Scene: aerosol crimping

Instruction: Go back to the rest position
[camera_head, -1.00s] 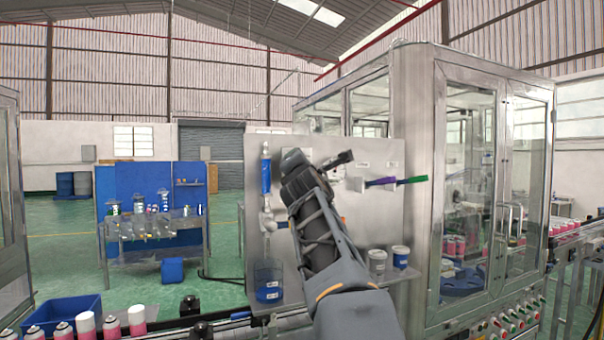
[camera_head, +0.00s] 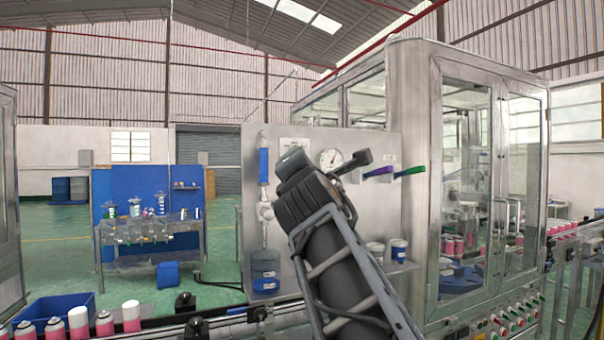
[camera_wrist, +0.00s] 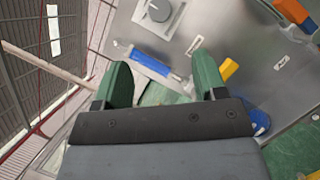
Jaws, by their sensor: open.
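My gripper (camera_wrist: 162,78) shows in the wrist view with its two green fingers spread apart and nothing between them. Its fingers point toward a steel panel (camera_wrist: 215,22), apart from it as far as I can tell. In the head view my arm rises from the bottom, in front of the panel (camera_head: 285,225). The wrist stands before the middle of the panel, and the fingers cannot be made out clearly there.
Cups (camera_head: 399,250) stand lower right. A glazed machine cabinet (camera_head: 470,200) stands right. Pink cans (camera_head: 104,323) and a blue crate (camera_head: 55,310) are lower left.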

